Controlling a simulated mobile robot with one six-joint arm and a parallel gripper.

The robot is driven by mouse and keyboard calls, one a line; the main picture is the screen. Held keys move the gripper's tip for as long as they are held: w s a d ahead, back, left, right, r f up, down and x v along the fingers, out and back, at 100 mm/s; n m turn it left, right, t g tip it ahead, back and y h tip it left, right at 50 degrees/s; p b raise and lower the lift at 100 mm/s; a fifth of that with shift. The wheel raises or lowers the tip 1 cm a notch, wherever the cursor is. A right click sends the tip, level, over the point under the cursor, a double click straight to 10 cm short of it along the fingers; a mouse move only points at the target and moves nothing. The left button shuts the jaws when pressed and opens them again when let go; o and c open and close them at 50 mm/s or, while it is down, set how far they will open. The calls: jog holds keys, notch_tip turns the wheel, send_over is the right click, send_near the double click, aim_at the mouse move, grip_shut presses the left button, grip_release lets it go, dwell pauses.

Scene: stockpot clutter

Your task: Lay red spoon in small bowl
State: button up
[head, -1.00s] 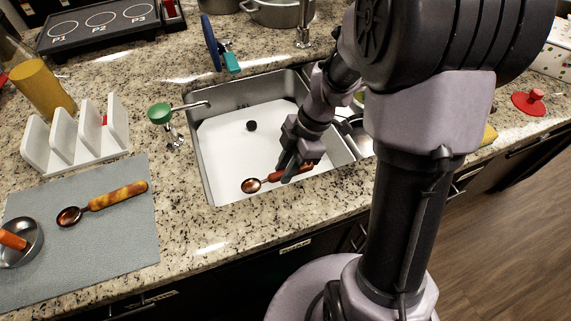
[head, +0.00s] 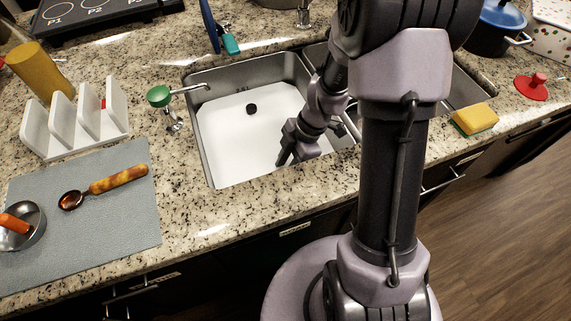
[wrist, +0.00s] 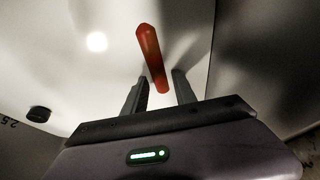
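The red spoon shows only as a red-orange handle (wrist: 152,58) in the wrist view. It points away from my gripper and tapers back between the fingers; its bowl end is hidden. In the head view I cannot make out the spoon behind my gripper. My gripper (head: 289,157) is low over the right part of the sink. In the wrist view the two fingers (wrist: 160,88) stand apart with the handle between them and apparent gaps on both sides. A small metal bowl (head: 38,232) sits on the grey mat at the left, with an orange-handled thing (head: 14,223) in it.
The grey mat (head: 105,215) also bears a spoon with a mottled orange handle (head: 118,180). A yellow sponge (head: 475,119) lies right.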

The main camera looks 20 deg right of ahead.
jog(key=shift+o, duration=0.9)
jog(key=p+v, duration=0.8)
jog(key=v, duration=0.9)
jog(key=shift+d+r, duration=0.15)
jog(key=shift+r, duration=0.05)
